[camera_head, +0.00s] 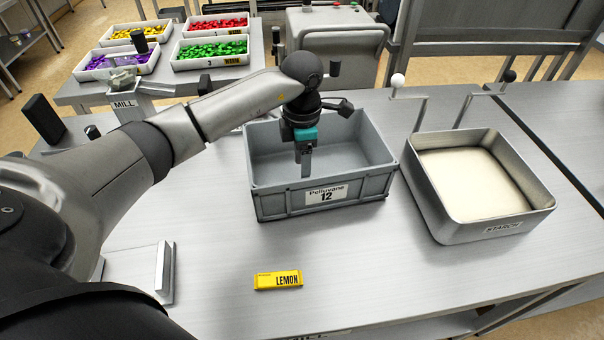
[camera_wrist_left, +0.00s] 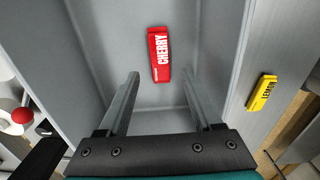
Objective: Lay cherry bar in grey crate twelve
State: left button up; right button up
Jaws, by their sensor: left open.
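The grey crate (camera_head: 282,204) is labelled "Pelluvane 12" and stands on the table in front of me. The red cherry bar (camera_wrist_left: 160,54) lies on the crate's floor in the left wrist view, its label facing up. In the head view the bar is hidden behind the crate's front wall and my gripper. My left gripper (camera_head: 304,170) points down inside the crate's opening. In the left wrist view its two fingers (camera_wrist_left: 160,88) are apart with nothing between them, and the bar lies beyond them. My right gripper is not in view.
A yellow lemon bar (camera_head: 278,281) lies on the table in front of the crate. A metal tray of starch (camera_head: 480,232) stands to the right, with a white-knobbed lever (camera_head: 398,82) behind it. Bins of coloured sweets (camera_head: 212,52) stand at the back left. The front right table is clear.

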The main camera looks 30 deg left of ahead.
pick_arm(q)
notch_tip(320, 180, up, 8)
jog(key=shift+f, duration=0.2)
jog(key=shift+s, duration=0.1)
dwell(0.4)
